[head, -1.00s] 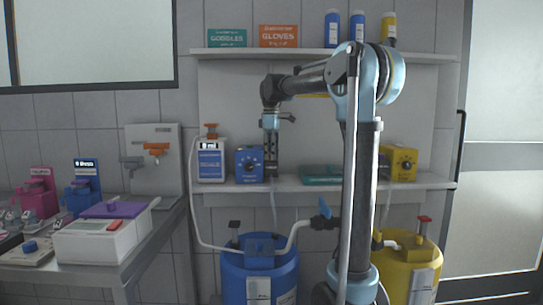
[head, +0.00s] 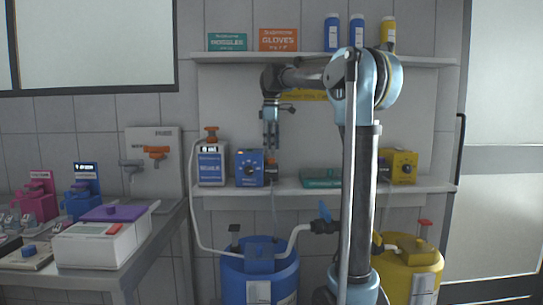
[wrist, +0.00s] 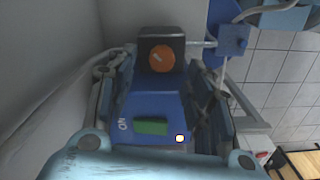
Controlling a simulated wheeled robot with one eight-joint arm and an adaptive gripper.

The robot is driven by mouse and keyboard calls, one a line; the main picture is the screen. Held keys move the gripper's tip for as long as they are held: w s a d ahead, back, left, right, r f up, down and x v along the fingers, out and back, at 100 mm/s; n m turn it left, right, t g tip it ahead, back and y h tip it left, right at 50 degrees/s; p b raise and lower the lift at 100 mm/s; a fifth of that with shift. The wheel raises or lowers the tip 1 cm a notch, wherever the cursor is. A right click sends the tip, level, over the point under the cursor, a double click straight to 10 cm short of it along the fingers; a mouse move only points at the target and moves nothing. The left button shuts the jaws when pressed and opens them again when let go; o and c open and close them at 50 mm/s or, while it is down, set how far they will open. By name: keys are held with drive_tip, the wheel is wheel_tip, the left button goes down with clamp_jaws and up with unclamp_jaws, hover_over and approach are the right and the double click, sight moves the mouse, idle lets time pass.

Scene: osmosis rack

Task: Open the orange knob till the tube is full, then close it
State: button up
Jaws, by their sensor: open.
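An orange knob (wrist: 162,58) sits on top of a black block, straight below my gripper in the wrist view. In the head view the knob (head: 271,162) shows small on the shelf, just right of the blue box with a dial (head: 249,168). My gripper (head: 271,142) is open, points down and is a little above the knob, apart from it. In the wrist view its fingers (wrist: 162,78) show to the left and right of the block. A thin tube (head: 275,208) hangs below the shelf; its fill level is too small to tell.
Another orange knob tops a blue-and-white container (head: 211,163) to the left. A yellow box (head: 398,167) and a green case (head: 320,178) are to the right on the shelf (head: 300,188). A blue barrel (head: 235,275) stands below.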

sight(271, 161)
drive_tip(key=shift+r, duration=1.6)
drive_tip(key=shift+s+f+n, duration=0.1)
drive_tip(key=shift+f+n, duration=0.3)
drive_tip(key=shift+n, duration=0.7)
drive_tip(key=shift+f, duration=3.65)
drive_tip(key=c, duration=1.1)
